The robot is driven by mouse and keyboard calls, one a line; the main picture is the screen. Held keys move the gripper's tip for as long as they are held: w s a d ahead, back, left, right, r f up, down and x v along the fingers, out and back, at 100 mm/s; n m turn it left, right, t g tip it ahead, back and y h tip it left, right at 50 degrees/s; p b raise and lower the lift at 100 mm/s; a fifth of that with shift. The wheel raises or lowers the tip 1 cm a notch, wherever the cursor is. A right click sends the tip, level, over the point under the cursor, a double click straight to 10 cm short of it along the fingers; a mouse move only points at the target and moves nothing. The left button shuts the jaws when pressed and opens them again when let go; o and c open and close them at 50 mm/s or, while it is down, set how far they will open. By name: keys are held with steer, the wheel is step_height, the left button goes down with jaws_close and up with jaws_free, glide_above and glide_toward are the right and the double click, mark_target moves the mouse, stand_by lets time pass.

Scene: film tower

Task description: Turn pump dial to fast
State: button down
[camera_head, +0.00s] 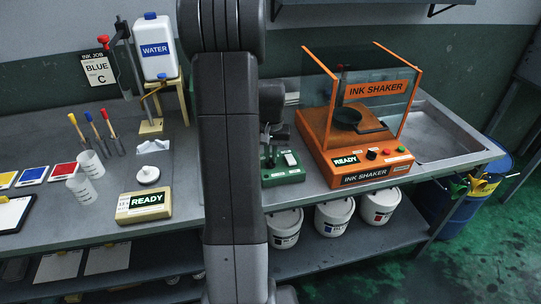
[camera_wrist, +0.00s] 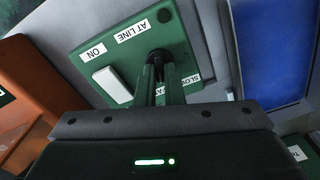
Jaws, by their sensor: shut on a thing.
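The green ink pump (camera_head: 285,173) sits on the bench just right of my arm in the head view. Its green top plate (camera_wrist: 130,48) also shows in the wrist view, upside down, with a white switch (camera_wrist: 112,85) and labels ON, AT LINE and SLOW. My gripper (camera_wrist: 162,70) reaches over the plate, its fingers shut on the dark pump dial (camera_wrist: 160,55). The fingers cover most of the dial and sit beside the SLOW label. I cannot tell where the dial's pointer stands, and no FAST label is readable. In the head view my gripper (camera_head: 271,132) is small and partly hidden.
The orange ink shaker (camera_head: 365,160) stands close to the pump's right. A READY box (camera_head: 144,204), beakers (camera_head: 84,190) and a water tank (camera_head: 155,48) stand left of my arm. White buckets (camera_head: 334,217) are on the lower shelf.

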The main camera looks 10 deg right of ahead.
steer(key=shift+m, duration=1)
steer(key=c, duration=1.5)
jaws_free()
steer(key=shift+c, duration=0.2)
step_height(320, 180, up, 14)
steer(key=shift+f, duration=0.1)
step_height(320, 180, down, 14)
steer(key=shift+r, duration=0.1)
